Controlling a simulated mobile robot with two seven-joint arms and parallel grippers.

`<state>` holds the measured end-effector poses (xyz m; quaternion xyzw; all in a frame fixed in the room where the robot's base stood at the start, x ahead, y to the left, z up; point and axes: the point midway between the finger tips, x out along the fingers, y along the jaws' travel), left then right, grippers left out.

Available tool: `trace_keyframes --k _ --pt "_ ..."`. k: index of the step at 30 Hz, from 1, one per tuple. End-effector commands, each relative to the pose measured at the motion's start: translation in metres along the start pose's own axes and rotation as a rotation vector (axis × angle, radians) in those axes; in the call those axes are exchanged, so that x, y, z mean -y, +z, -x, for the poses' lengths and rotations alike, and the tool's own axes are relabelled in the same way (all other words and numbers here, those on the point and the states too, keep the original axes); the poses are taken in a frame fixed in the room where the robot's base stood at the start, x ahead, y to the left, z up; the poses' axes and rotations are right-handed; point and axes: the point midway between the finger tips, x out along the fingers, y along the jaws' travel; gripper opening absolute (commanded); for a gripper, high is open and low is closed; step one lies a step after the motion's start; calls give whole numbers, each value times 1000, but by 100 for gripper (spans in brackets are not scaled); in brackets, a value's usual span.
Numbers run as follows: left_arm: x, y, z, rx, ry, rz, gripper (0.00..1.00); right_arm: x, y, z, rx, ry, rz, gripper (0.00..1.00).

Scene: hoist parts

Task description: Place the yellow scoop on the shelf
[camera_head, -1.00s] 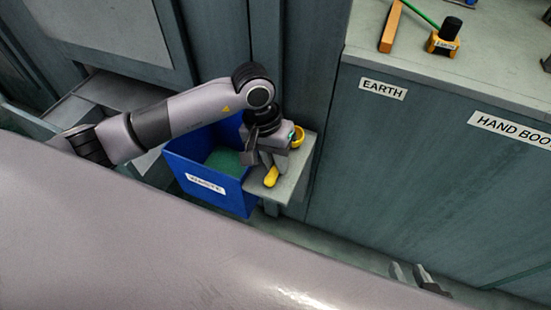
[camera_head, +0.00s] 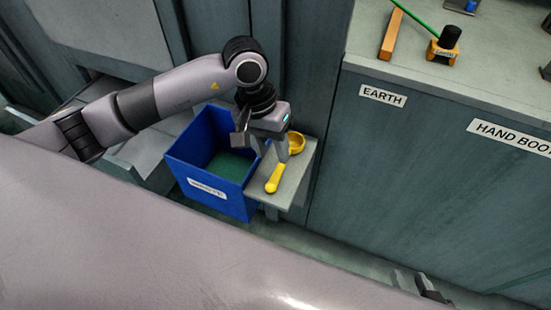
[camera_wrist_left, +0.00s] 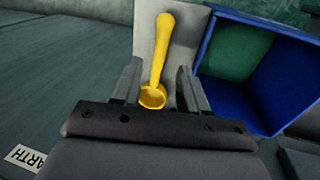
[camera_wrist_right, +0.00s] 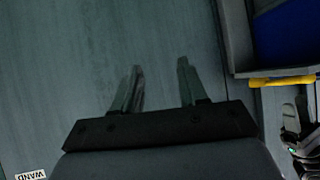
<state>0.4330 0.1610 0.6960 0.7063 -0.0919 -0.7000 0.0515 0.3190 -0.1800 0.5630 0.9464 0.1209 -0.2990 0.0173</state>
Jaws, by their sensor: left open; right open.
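The yellow scoop (camera_head: 274,179) lies on the small grey shelf (camera_head: 294,186) beside the blue bin. Its handle points toward the front of the shelf and its round bowl is at the back. My left gripper (camera_head: 262,148) is open above the scoop, partly covering it in the head view. In the left wrist view the scoop (camera_wrist_left: 161,50) shows between the spread fingers of my left gripper (camera_wrist_left: 158,72), with clear gaps on both sides. My right gripper (camera_wrist_right: 159,66) is open and empty; its fingertips show at the bottom right of the head view (camera_head: 411,277).
The blue bin (camera_head: 222,196) stands directly left of the shelf. A grey cabinet (camera_head: 420,190) labelled EARTH and HAND BOO... rises at right, with an orange block (camera_head: 391,34) and a yellow-black part (camera_head: 443,47) on top.

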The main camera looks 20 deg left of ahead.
Motion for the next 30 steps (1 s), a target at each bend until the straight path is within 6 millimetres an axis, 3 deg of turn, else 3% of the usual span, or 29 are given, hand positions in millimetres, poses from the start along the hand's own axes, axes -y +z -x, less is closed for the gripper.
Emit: trace_keyframes --k 3,10,30 --pt "0 -1 28 -5 -1 1 43 -4 7 1 20 10 -4 43" --pt "0 0 57 -2 0 1 43 -6 10 4 27 14 -10 43" --pt "-6 2 60 3 26 7 43 -5 12 3 32 13 -12 43"
